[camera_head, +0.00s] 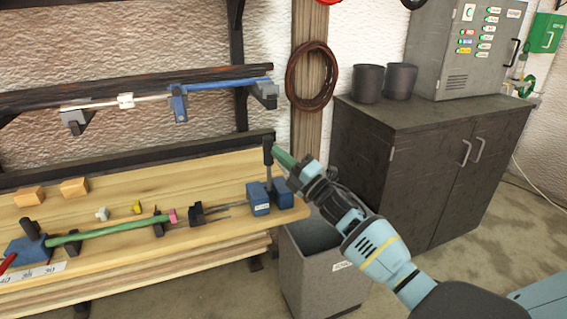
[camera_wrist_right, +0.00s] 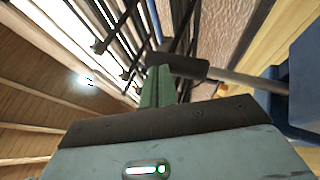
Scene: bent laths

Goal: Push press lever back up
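The press lever stands about upright at the right end of the bench, with a dark grip (camera_head: 268,152) on top and blue press blocks (camera_head: 283,194) at its foot. My right gripper (camera_head: 281,156) is beside the grip, on its right, with green fingers. In the right wrist view the two green fingers (camera_wrist_right: 157,86) lie together, with nothing seen between them. Their tips are at the dark grip (camera_wrist_right: 178,66), whose metal rod runs right toward a blue block (camera_wrist_right: 305,70). I cannot tell whether they touch it. My left gripper is not in view.
A green lath (camera_head: 100,232) lies along the wooden bench (camera_head: 110,190), near small wooden blocks (camera_head: 75,187). A grey bin (camera_head: 322,275) stands below my right arm. A dark cabinet (camera_head: 395,165) with two pots is to the right.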

